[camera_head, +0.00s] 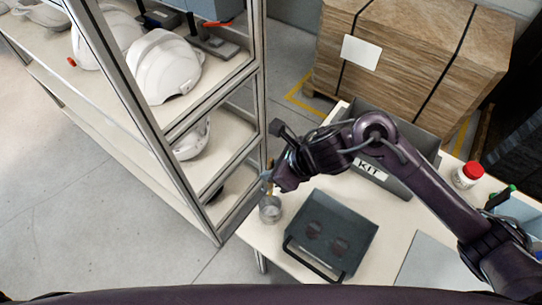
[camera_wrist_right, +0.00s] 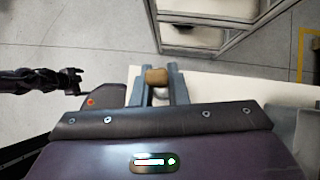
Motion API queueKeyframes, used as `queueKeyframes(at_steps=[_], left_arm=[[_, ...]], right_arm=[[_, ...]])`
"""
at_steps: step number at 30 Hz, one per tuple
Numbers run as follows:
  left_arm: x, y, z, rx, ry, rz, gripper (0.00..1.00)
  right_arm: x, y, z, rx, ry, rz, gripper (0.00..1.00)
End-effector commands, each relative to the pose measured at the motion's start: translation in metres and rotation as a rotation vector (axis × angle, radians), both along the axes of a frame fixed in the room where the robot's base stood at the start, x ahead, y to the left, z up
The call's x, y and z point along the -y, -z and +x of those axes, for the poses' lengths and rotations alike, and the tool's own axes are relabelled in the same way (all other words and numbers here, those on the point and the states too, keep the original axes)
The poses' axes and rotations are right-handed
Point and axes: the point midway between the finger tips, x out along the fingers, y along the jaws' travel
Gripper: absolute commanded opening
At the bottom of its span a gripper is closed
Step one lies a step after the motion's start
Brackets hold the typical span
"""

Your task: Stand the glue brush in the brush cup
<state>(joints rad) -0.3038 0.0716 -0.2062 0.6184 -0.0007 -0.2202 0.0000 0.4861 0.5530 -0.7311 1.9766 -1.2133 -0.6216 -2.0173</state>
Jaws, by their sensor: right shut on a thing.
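The brush cup (camera_head: 270,210) is a small grey round cup near the left corner of the white table. My right gripper (camera_head: 268,180) is just above it, pointing down, with its fingers shut on the glue brush. The brush's tan-brown handle end (camera_wrist_right: 157,76) shows between the two grey fingertips (camera_wrist_right: 158,84) in the right wrist view. The brush's lower part is mostly hidden, so I cannot tell whether it is inside the cup. My left gripper (camera_wrist_right: 73,81) shows small and dark at the left of the right wrist view; its jaws are unclear.
A dark grey case (camera_head: 331,236) with a handle lies right of the cup. A grey KIT bin (camera_head: 404,186) stands behind my right arm. A red-lidded jar (camera_head: 467,175) is farther right. A metal shelf rack (camera_head: 245,128) with white helmet shells (camera_head: 165,69) stands close on the left.

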Motion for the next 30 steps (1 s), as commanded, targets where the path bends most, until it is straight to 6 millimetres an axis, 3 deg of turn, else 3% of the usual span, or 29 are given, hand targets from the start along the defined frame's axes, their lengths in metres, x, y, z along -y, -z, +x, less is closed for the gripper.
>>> queueKeyframes(at_steps=[11,30], left_arm=[[-0.007,0.009,0.001,0.001,-0.004,0.009,0.88],[-0.01,0.041,0.006,0.008,-0.004,0.012,0.88]], right_arm=[[-0.001,0.015,-0.003,-0.003,-0.015,-0.004,0.0],[-0.001,0.06,-0.002,-0.002,-0.014,-0.004,0.0]])
